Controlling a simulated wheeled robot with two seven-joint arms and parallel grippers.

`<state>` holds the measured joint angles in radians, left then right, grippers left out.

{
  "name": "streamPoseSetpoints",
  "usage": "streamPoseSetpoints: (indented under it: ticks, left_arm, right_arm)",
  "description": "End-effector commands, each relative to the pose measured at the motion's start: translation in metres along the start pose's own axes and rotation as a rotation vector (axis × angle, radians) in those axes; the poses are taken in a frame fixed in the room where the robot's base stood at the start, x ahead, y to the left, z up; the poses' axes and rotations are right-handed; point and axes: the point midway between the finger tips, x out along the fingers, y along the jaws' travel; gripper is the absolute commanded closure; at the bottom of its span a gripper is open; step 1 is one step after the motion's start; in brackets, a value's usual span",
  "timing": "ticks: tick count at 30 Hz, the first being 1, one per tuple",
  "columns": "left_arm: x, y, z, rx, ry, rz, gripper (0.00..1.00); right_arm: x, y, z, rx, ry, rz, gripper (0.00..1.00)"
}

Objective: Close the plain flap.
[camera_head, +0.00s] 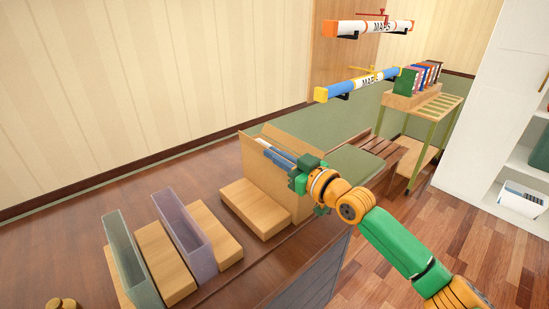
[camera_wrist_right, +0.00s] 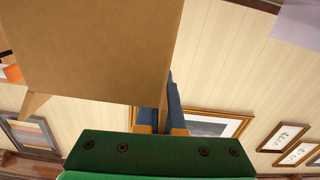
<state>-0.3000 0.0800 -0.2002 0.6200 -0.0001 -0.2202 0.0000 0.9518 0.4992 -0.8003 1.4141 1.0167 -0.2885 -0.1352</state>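A brown box (camera_head: 262,181) stands on the dark wooden table, with its top open and raised flaps. One raised flap (camera_head: 256,137) shows at its back left; I cannot tell for sure which flap is the plain one. My right gripper (camera_head: 292,172) is at the box's right upper edge, and its fingers are partly hidden. In the right wrist view a large brown panel (camera_wrist_right: 90,50) fills the upper left. There, a narrow brown strip lies between the blue and orange fingers (camera_wrist_right: 162,122); I cannot tell whether they grip it. My left gripper is out of view.
A light wooden block (camera_head: 255,210) lies before the box. A grey-green bin (camera_head: 122,258) and a purple bin (camera_head: 184,235) stand at the left with wooden blocks. Map tubes (camera_head: 358,84) hang on the wall.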

Motion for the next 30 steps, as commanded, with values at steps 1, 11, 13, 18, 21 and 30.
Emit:
streamPoseSetpoints:
  ticks: [1, 11, 13, 18, 21, 30]
  left_arm:
    - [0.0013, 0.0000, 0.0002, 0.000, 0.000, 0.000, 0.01]
    - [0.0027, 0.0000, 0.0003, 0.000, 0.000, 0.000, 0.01]
    - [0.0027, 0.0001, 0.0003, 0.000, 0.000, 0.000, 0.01]
    - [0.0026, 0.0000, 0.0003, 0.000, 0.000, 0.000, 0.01]
    - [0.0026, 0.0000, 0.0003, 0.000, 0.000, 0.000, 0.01]
    - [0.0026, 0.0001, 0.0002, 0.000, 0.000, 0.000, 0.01]
  right_arm:
    - [0.0001, 0.0004, 0.0004, 0.018, 0.001, 0.000, 1.00]
    - [0.0001, 0.0018, -0.0004, 0.077, 0.001, 0.000, 1.00]
    - [0.0001, 0.0019, -0.0004, 0.079, 0.001, 0.000, 1.00]
    - [0.0001, 0.0019, -0.0004, 0.078, 0.001, 0.000, 1.00]
    - [0.0001, 0.0019, -0.0004, 0.078, 0.001, 0.000, 1.00]
    - [0.0000, 0.0020, -0.0002, 0.077, 0.000, 0.000, 0.65]
